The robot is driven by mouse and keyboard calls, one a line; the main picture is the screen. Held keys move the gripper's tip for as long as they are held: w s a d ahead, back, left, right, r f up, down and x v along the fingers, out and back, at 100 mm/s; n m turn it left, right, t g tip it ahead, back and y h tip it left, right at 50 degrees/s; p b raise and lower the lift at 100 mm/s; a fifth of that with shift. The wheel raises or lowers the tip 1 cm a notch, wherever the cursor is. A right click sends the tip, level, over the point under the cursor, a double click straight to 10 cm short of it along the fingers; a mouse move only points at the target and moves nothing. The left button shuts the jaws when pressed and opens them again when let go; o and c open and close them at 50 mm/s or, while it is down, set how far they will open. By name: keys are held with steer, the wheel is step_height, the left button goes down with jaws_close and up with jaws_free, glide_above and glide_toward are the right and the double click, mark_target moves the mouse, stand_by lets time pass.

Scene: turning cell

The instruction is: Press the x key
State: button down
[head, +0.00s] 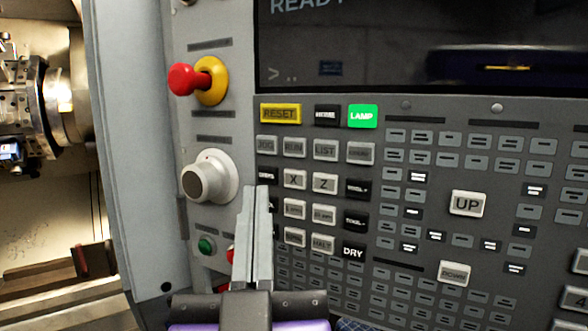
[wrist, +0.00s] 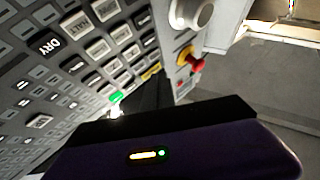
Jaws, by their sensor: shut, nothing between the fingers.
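The X key (head: 294,180) is a pale, raised key on the grey control panel, left of the pale Z key (head: 324,183). Its face is fully visible in the head view. My gripper (head: 257,188) is shut and empty, its fingers pointing up the panel. Its tips appear just left of the X key and slightly lower, over the edge of a dark key (head: 266,173). I cannot tell whether the tips touch the panel. In the wrist view, rotated keys show, but the X legend is not readable and the fingertips are not clear.
A yellow RESET key (head: 280,113) and a lit green LAMP key (head: 362,116) sit above. A red button on a yellow collar (head: 190,80) and a grey knob (head: 205,178) stick out at left. A screen (head: 420,45) is above the keys.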

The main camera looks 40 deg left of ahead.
mark_target(295, 179)
steer(key=shift+w+a+p, duration=0.15)
steer(key=shift+w+p, duration=0.1)
steer(key=shift+w, duration=0.9)
steer(key=shift+w+a+p, duration=0.15)
steer(key=shift+w+p, duration=0.1)
steer(key=shift+w, duration=0.9)
steer(key=shift+w, duration=0.1)
steer(key=shift+w, duration=0.3)
steer(key=shift+w+a, duration=0.1)
steer(key=shift+w, duration=0.25)
stand_by(0.8)
stand_by(0.3)
steer(key=shift+s+b, duration=0.45)
steer(key=shift+s, duration=0.3)
